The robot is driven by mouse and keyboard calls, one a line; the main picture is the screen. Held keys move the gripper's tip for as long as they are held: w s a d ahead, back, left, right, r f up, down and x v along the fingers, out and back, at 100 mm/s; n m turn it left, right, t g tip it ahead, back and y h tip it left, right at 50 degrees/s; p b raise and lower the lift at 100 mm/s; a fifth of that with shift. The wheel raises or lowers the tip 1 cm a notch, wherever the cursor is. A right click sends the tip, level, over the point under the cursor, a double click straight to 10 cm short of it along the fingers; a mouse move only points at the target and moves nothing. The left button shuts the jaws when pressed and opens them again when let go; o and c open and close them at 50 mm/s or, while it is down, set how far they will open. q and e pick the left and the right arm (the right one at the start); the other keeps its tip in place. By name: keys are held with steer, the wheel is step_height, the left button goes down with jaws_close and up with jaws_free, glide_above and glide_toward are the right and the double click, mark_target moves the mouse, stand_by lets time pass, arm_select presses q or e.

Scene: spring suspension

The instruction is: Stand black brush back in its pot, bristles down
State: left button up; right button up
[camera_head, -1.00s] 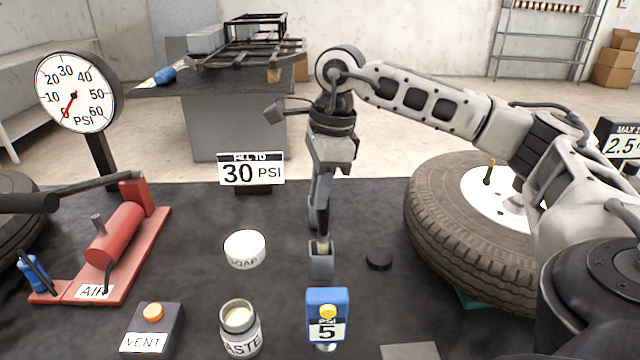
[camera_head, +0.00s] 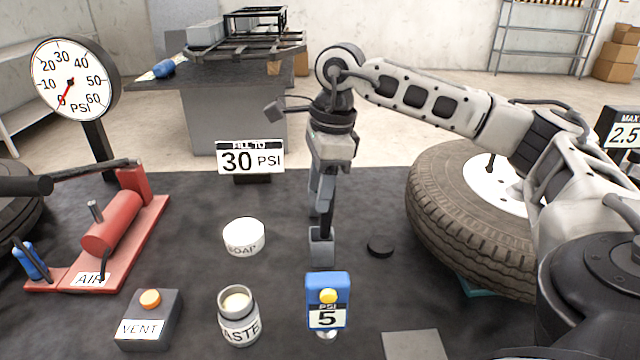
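The grey, square-sided pot (camera_head: 321,246) stands on the dark table near the middle of the head view. My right gripper (camera_head: 318,201) points straight down above it, shut on the black brush (camera_head: 327,217). The brush is upright with its dark handle up, and its lower end reaches into the mouth of the pot. The bristles are hidden, so I cannot tell whether they touch the bottom. My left gripper is not in view.
A blue 5 PSI gauge (camera_head: 327,296) stands just in front of the pot. A white soap tub (camera_head: 244,237) and an open paste jar (camera_head: 239,320) are to the left. A black disc (camera_head: 380,246) and a tyre (camera_head: 440,225) are to the right.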

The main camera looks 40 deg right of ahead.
arm_select(q)
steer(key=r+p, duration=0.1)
steer(key=p, duration=0.2)
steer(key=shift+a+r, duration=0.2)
arm_select(e)
step_height(320, 180, up, 16)
steer(key=s+d, duration=0.1)
steer(key=d, duration=0.1)
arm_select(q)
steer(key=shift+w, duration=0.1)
arm_select(e)
steer(key=shift+s+f, duration=0.1)
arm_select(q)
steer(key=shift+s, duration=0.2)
